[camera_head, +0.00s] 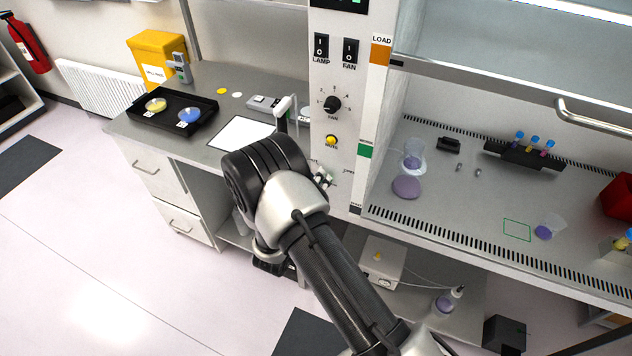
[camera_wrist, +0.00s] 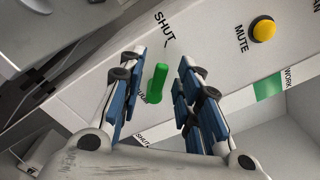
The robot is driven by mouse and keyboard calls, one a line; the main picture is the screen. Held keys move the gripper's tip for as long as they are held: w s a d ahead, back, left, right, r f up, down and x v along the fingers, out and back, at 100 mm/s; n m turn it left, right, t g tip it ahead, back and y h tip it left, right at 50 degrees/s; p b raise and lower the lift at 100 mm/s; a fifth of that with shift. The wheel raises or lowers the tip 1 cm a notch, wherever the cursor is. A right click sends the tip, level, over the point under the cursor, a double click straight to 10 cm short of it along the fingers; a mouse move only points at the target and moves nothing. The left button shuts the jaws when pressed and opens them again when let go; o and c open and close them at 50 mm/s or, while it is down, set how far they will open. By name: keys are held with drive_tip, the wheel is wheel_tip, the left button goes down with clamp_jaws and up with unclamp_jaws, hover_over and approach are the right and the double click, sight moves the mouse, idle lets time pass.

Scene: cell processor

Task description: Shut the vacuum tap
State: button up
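The vacuum tap shows in the wrist view as a green handle (camera_wrist: 157,84) on the pale panel. It runs almost upright in that picture, leaning slightly. My gripper (camera_wrist: 162,72) is open, with one blue-padded finger on each side of the handle. I see gaps between the handle and both fingers. A SHUT label (camera_wrist: 165,29) is printed above the handle, and a partly hidden label is beside it. In the head view my wrist hides the tap, and only a bit of my gripper (camera_head: 322,178) shows in front of the panel.
The yellow mute button (camera_head: 331,140), fan knob (camera_head: 333,104) and switches sit higher on the same panel. To the right is the cabinet's work surface (camera_head: 460,205) with cups and a tube rack (camera_head: 525,155). A bench with a black tray (camera_head: 172,110) is at left.

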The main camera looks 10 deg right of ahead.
drive_tip(key=v, duration=1.2)
idle(0.4)
drive_tip(key=s+d+r+m+g+h+b, duration=0.2)
drive_tip(key=s+d+r+m+g+h, duration=0.25)
drive_tip(key=d+r+m+g, duration=0.5)
drive_tip(key=s+d+r+m+g+y+b, duration=0.2)
drive_tip(key=s+d+r+m+g, duration=0.25)
drive_tip(key=s+d+m, duration=0.5)
drive_tip(key=s+a+m+g+y+b, duration=0.1)
drive_tip(key=s+a+m+y+b, duration=0.1)
drive_tip(key=s+m+y, duration=0.7)
drive_tip(key=s+a+r+m+t+y+b, duration=0.1)
drive_tip(key=s+a+r+m+t+y, duration=0.1)
drive_tip(key=a+m, duration=0.5)
drive_tip(key=shift+s+r+m+t+y+b, duration=0.3)
drive_tip(key=shift+r+m+t+y, duration=0.3)
drive_tip(key=shift+m+t, duration=0.95)
